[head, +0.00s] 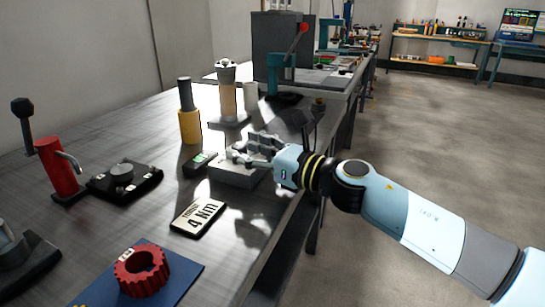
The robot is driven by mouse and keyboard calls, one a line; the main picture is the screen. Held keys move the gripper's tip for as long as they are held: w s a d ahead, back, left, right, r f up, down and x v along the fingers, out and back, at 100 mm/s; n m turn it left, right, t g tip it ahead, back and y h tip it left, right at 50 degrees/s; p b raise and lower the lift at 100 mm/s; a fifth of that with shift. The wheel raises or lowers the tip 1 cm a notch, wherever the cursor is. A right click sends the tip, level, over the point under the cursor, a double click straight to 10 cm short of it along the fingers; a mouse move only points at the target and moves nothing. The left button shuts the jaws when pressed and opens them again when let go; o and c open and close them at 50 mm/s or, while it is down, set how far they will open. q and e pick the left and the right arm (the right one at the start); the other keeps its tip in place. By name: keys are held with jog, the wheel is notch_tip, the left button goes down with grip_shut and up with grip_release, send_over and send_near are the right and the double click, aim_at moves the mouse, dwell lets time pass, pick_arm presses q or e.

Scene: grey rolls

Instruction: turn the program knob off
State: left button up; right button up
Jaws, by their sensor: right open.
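My right gripper (248,152) is over a small grey box (236,177) near the right edge of the bench. Its fingers are open and reach left above the top of the box. I cannot tell whether they touch anything on it. The gripper covers part of the box top, so a knob there is not clearly seen. A round grey dial (122,174) sits on a black base at the left, well apart from the gripper. I cannot tell from its markings whether either one is the program knob. My left gripper is not in view.
Left of the box is a small black device with a green face (200,162). In front lie a "4 Nm" sign (198,216) and a red toothed ring (141,270) on a blue plate. A yellow cylinder (190,127) and a red lever post (58,168) stand upright. Open floor lies right.

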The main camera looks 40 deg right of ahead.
jog(key=v, duration=0.9)
jog(key=shift+s+d, duration=0.15)
jog(key=shift+s, duration=0.25)
jog(key=shift+s+f, duration=0.1)
jog(key=shift+f, duration=0.1)
jog(key=p, duration=0.4)
jog(key=shift+s+d+f+p, duration=0.1)
jog(key=shift+d+f+p, duration=0.15)
jog(key=shift+d+p, duration=0.1)
jog(key=a+r+h+p, duration=0.1)
jog(key=p, duration=0.3)
jog(key=shift+a+m+p, duration=0.25)
jog(key=shift+m+p, duration=0.15)
jog(key=shift+w+a+r, duration=0.1)
jog(key=shift+w+r, duration=0.05)
jog(key=shift+w, duration=0.1)
jog(key=p+x, duration=0.2)
jog(key=x, duration=0.8)
jog(key=shift+w, duration=0.35)
